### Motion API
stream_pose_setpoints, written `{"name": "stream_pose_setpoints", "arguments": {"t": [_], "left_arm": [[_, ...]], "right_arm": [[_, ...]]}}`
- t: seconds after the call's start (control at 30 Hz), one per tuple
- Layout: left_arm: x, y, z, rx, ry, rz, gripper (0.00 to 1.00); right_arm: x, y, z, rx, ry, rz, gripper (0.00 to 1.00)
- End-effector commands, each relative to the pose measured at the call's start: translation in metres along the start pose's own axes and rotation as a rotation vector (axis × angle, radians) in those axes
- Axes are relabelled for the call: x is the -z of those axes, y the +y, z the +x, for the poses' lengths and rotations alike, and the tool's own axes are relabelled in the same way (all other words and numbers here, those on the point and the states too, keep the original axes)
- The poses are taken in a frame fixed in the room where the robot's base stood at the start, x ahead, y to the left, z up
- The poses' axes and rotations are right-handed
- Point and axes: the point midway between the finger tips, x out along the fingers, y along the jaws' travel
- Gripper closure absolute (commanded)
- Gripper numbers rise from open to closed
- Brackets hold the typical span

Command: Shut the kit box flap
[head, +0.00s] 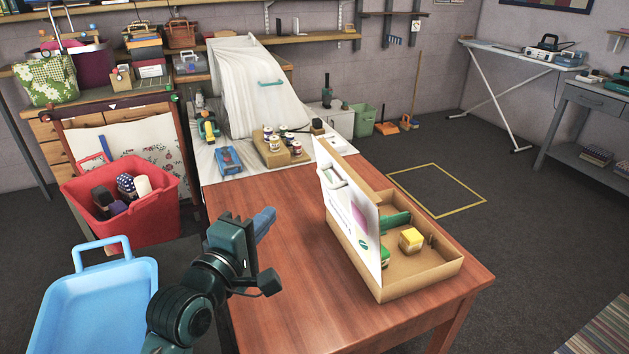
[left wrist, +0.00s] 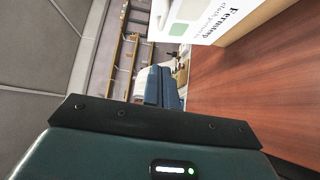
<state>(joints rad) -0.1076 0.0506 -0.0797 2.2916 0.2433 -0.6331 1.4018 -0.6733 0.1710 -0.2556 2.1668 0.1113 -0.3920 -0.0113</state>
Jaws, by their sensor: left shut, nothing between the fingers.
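The kit box (head: 425,281) is a low cardboard tray on the right part of the wooden table. Its flap (head: 345,205) stands up along the box's left side, its white printed face towards the left. A yellow block (head: 411,239) and green items show inside; the flap hides part of the inside. My left gripper (head: 265,222) is shut and empty, left of the flap and apart from it, above the table. In the left wrist view its blue fingertips (left wrist: 163,88) are together, and the printed flap (left wrist: 205,18) shows at the upper right.
Several small jars on a cardboard stand (head: 275,154) are at the table's far end, beside a white-covered machine (head: 243,85). A red basket (head: 140,218) and a blue tray (head: 95,305) are at the left. The table (head: 285,290) is bare between gripper and box.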

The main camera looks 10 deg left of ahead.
Motion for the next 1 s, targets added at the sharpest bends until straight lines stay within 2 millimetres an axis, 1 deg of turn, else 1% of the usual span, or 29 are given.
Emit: {"name": "stream_pose_setpoints", "arguments": {"t": [0.17, 0.4, 0.53, 0.6, 0.7, 0.83, 1.0], "left_arm": [[0.000, 0.002, 0.025, -0.002, 0.000, 0.002, 1.00], [0.000, 0.002, 0.077, -0.001, 0.000, 0.004, 1.00], [-0.002, 0.001, 0.102, -0.001, -0.001, 0.003, 1.00], [-0.012, 0.001, 0.109, 0.000, -0.002, 0.000, 1.00], [-0.021, 0.001, 0.117, -0.001, -0.001, 0.002, 1.00], [-0.026, 0.000, 0.123, 0.000, 0.000, 0.003, 1.00], [-0.029, 0.000, 0.125, -0.001, 0.000, 0.004, 1.00]], "right_arm": [[-0.002, -0.002, -0.002, 0.003, -0.007, 0.001, 0.61], [-0.003, -0.003, -0.003, 0.003, -0.011, -0.001, 0.61], [-0.003, -0.003, -0.003, 0.003, -0.012, -0.001, 0.61], [-0.003, -0.003, -0.003, 0.002, -0.013, -0.003, 0.61], [-0.002, -0.002, -0.003, 0.001, -0.013, -0.005, 0.61], [-0.002, -0.002, -0.003, 0.000, -0.013, -0.006, 0.61], [-0.002, -0.001, -0.003, 0.000, -0.012, -0.007, 0.61]]}}
